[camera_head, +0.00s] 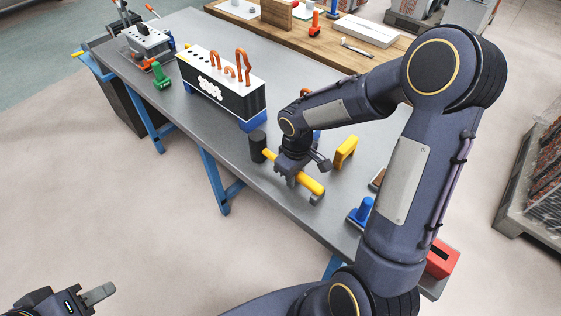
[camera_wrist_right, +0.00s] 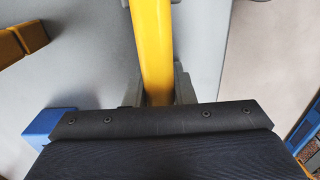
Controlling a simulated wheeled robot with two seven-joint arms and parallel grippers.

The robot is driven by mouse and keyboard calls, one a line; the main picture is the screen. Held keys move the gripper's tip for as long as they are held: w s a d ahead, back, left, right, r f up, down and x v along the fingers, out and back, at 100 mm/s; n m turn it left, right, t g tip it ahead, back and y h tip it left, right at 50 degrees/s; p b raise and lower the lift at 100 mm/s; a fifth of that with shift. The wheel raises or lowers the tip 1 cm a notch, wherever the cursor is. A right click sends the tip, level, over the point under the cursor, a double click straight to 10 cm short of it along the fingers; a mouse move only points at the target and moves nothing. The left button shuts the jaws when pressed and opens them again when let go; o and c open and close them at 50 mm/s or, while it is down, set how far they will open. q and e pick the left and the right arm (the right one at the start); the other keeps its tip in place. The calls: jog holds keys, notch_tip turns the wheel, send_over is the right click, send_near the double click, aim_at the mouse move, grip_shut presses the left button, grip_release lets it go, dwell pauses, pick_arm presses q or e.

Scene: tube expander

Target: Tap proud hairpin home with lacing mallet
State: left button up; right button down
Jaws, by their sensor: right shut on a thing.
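The lacing mallet has a dark cylindrical head (camera_head: 257,146) and a yellow handle (camera_head: 312,185). My right gripper (camera_head: 288,174) is shut on the handle, with the head to its left, over the bench's front edge. In the right wrist view the yellow handle (camera_wrist_right: 151,45) runs up between the fingers. A black block with a white top (camera_head: 212,88) stands on blue supports further back, with copper hairpins in its top. One hairpin (camera_head: 243,66) stands taller than those beside it. My left gripper (camera_head: 97,294) is at the bottom left, away from the bench; its finger gap is unclear.
The grey bench (camera_head: 185,125) holds a green tool (camera_head: 161,76), a grey machine (camera_head: 148,40), a yellow block (camera_head: 346,152) and a blue piece (camera_head: 362,211). A wooden table (camera_head: 330,50) stands behind. Bare bench lies between the mallet and the block.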

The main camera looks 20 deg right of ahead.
jog(key=shift+r, duration=0.15)
jog(key=shift+r+p, duration=2.8)
jog(key=shift+r, duration=0.65)
jog(key=s+a+r+p, duration=0.7)
jog(key=s+r, duration=0.5)
jog(key=shift+s+a+p, duration=0.3)
jog(key=shift+s+a, duration=0.1)
jog(key=shift+f, duration=0.1)
